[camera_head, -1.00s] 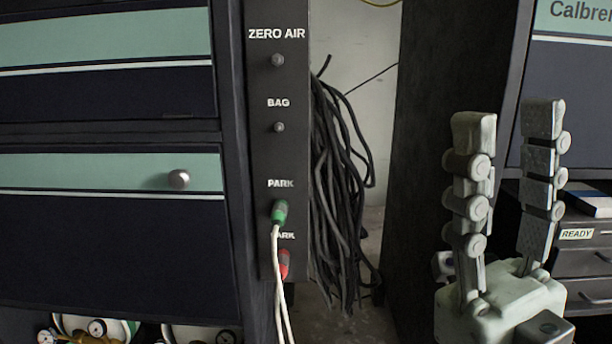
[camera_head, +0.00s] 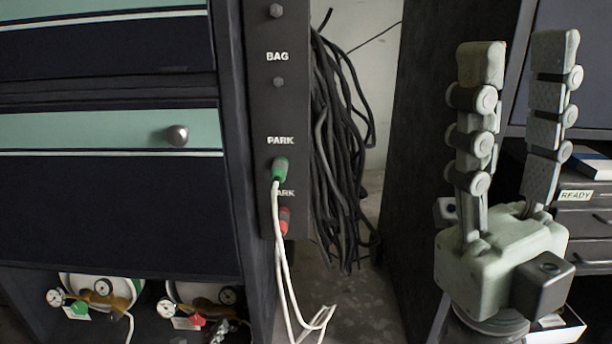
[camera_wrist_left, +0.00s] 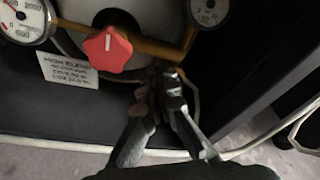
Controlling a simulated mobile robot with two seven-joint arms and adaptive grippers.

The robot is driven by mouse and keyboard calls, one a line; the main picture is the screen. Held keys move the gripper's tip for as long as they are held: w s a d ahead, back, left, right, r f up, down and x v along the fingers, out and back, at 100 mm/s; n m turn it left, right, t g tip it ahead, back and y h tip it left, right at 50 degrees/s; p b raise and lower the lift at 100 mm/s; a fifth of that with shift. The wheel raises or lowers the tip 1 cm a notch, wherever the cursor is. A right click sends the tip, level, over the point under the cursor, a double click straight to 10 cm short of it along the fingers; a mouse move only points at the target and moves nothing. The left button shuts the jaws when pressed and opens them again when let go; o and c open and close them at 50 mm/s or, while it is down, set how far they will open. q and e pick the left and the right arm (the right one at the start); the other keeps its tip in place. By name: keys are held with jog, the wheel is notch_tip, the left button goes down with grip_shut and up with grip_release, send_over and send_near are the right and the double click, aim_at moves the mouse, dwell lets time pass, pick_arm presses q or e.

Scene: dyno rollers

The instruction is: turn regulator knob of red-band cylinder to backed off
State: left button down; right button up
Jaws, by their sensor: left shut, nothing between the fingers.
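The red regulator knob (camera_head: 195,321) is on the right-hand cylinder (camera_head: 200,293) in the low shelf bay. In the left wrist view the red knob (camera_wrist_left: 107,49) is lobed, with a short white mark near its upper middle, and sits on a brass regulator between two gauges. My left gripper (camera_wrist_left: 162,80) is shut and empty, its tips below and right of the knob, apart from it in the picture. In the head view only a dark part of it (camera_head: 218,330) shows at the bottom edge. My right gripper (camera_head: 515,50) is open and empty, fingers upward, at the right.
Another cylinder (camera_head: 95,285) with a green knob (camera_head: 79,307) stands to the left. A printed tag (camera_wrist_left: 68,75) hangs beside the red knob. White hoses (camera_head: 280,260) hang from the black panel (camera_head: 262,110). The shelf's dark side wall (camera_wrist_left: 260,70) is close on the right.

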pick_arm(q)
jog(key=shift+s+f, duration=0.1)
jog(key=shift+f, duration=0.05)
dwell(0.3)
jog(key=v, duration=0.6)
jog(key=shift+d+f, duration=0.1)
jog(key=shift+f, duration=0.2)
